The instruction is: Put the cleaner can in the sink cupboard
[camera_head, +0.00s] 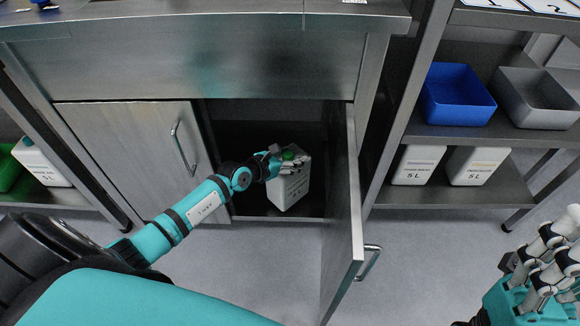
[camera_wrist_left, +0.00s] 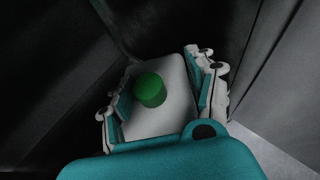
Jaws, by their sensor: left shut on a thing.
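The cleaner can (camera_head: 289,189) is a white container with a green cap and dark print on its front. It stands upright, or nearly so, within the open right side of the sink cupboard (camera_head: 262,107), close to the front edge. I cannot tell whether it touches the cupboard floor. My left gripper (camera_head: 287,160) is shut on the can near its top. The left wrist view shows the can's top and green cap (camera_wrist_left: 150,90) between the fingers. My right gripper (camera_head: 552,262) is at the lower right, away from the cupboard; its finger gap is unclear.
The cupboard's right door (camera_head: 342,215) stands open toward me, just right of the can. The left door (camera_head: 135,155) is shut. Shelves at right hold a blue bin (camera_head: 455,95), a grey bin (camera_head: 537,98) and white 5 L containers (camera_head: 417,165). The cupboard interior behind the can is dark.

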